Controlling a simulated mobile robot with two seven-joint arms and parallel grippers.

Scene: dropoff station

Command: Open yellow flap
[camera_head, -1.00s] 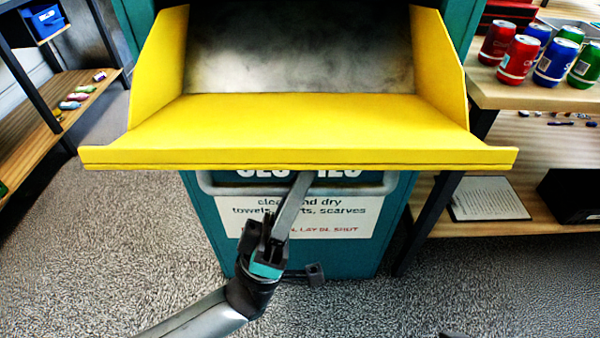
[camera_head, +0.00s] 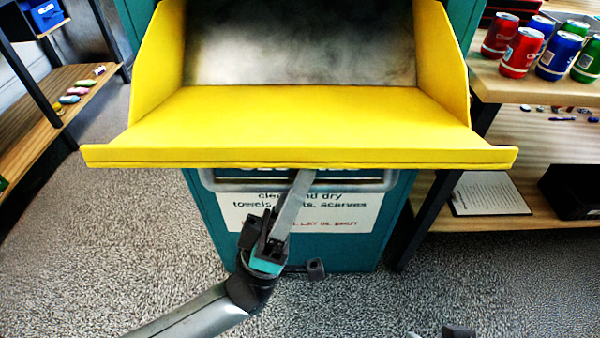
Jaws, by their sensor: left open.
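The yellow flap (camera_head: 300,122) on the teal collection bin (camera_head: 350,256) is tilted out and down, with raised yellow side walls and a front lip. Behind it a grey, cloudy-looking inner surface (camera_head: 300,50) shows. My left gripper (camera_head: 288,222) is open below the flap, in front of the bin's white label. One long grey finger reaches up to the underside of the front lip; its tip is hidden there, so I cannot tell whether it touches. A small dark part (camera_head: 458,331) at the bottom edge may belong to my right gripper; its jaws do not show.
A grey bar handle (camera_head: 208,182) runs across the bin under the flap. On the right, a wooden shelf holds red, blue and green cans (camera_head: 520,52), with a clipboard (camera_head: 488,194) below. A shelf (camera_head: 50,115) stands left. The carpet in front is clear.

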